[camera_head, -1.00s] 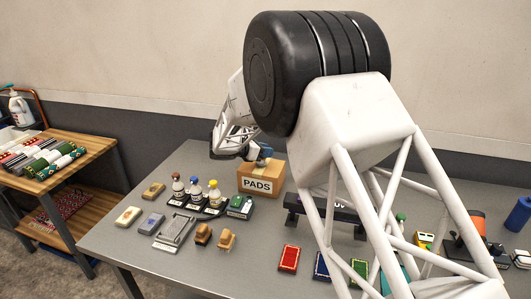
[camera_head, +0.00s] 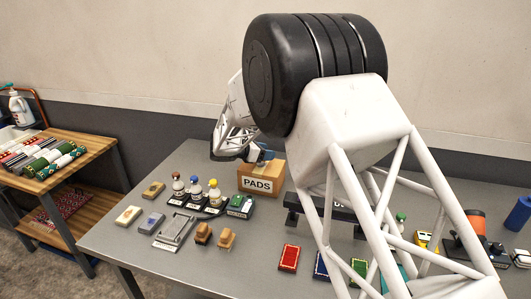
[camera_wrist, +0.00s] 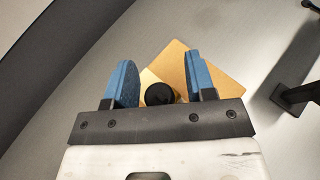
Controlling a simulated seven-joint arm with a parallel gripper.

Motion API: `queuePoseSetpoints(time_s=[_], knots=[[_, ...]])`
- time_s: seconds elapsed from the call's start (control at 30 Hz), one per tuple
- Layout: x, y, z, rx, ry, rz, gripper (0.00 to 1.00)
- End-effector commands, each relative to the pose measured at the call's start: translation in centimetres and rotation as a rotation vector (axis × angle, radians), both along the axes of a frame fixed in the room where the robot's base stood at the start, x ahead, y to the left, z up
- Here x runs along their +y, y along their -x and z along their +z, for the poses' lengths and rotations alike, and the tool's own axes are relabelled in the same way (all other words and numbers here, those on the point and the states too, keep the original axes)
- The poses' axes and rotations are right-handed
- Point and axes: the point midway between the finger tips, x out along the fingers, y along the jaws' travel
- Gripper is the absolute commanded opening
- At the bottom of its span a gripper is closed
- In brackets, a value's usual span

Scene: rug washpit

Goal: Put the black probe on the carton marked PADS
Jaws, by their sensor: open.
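The carton marked PADS (camera_head: 258,182) stands on the grey table behind the bottles, and its top shows in the wrist view (camera_wrist: 217,62). My gripper (camera_wrist: 160,85) is open above the carton, its two blue fingers apart. A round black end, which looks like the black probe (camera_wrist: 159,94), shows between the fingers over the carton, with a gap on each side. Whether it touches the carton cannot be told. My wrist hides most of it in the head view, where the gripper (camera_head: 262,156) is at the carton's back edge.
Brushes (camera_head: 226,239), a grey tray (camera_head: 174,231) and a red pad (camera_head: 289,258) lie in front. A dark stand (camera_head: 292,210) is right of the carton. The back left tabletop is clear.

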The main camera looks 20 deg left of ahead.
Motion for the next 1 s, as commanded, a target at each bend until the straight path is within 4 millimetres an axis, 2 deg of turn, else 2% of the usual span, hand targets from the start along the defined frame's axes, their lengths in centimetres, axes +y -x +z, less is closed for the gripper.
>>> queuePoseSetpoints(time_s=[0.17,0.37,1.0], knots=[[0.1,0.1,0.4,-0.001,-0.001,0.000,0.50],[1.2,1.1,1.0,-0.001,-0.001,0.001,0.50],[7.1,7.1,4.5,-0.001,0.000,0.001,0.50]])
